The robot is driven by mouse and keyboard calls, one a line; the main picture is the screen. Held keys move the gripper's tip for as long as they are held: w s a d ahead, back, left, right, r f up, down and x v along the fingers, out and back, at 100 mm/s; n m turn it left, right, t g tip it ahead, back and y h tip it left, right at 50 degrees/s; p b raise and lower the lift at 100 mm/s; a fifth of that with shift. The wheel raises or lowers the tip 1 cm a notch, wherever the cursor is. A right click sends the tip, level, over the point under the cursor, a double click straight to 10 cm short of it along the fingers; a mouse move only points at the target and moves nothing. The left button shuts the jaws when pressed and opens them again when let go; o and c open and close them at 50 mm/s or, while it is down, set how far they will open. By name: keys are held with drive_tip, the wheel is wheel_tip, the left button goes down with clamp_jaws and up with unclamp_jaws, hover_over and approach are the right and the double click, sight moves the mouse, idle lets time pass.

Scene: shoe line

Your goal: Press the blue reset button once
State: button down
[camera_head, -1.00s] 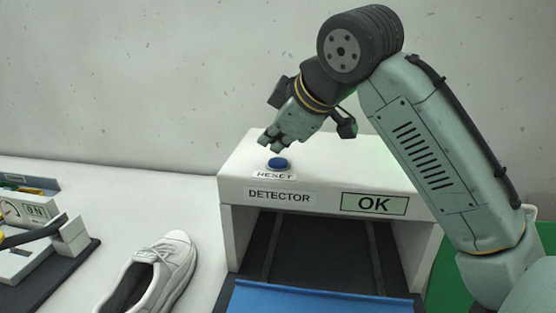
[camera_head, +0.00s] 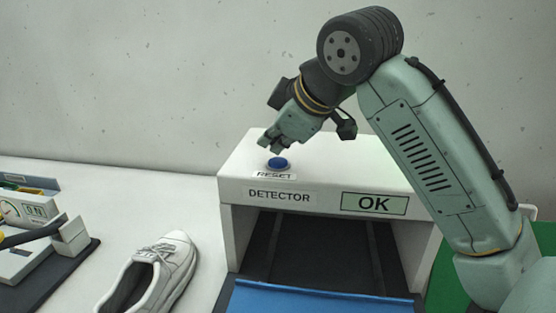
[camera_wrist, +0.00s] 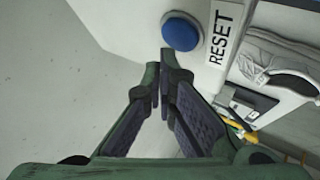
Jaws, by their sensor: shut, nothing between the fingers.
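The blue reset button (camera_head: 278,163) is a round dome on top of the white detector box (camera_head: 235,190), behind a RESET label (camera_head: 274,174). In the wrist view the blue button (camera_wrist: 182,31) shows just beyond my fingertips, with the RESET label (camera_wrist: 224,36) beside it. My gripper (camera_head: 270,147) is shut and empty. Its fingertips are close to the button, just above and slightly behind it; I cannot tell whether they touch. In the wrist view the fingers (camera_wrist: 164,62) are together.
The detector front carries an OK sign (camera_head: 374,204) above a dark tunnel with a blue sheet (camera_head: 310,300) at its mouth. A white shoe (camera_head: 155,270) lies on the table at left. A device with a dial (camera_head: 20,215) stands at far left.

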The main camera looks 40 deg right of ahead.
sight(275, 162)
drive_tip(key=shift+f, duration=0.3)
drive_tip(key=shift+f+b, duration=0.4)
drive_tip(key=shift+f, duration=0.15)
idle(0.6)
drive_tip(key=shift+r, duration=0.15)
drive_tip(key=shift+r+p, duration=0.8)
drive_tip(key=shift+p, duration=0.05)
drive_tip(key=shift+r+p, duration=0.8)
drive_tip(key=shift+r, duration=1.75)
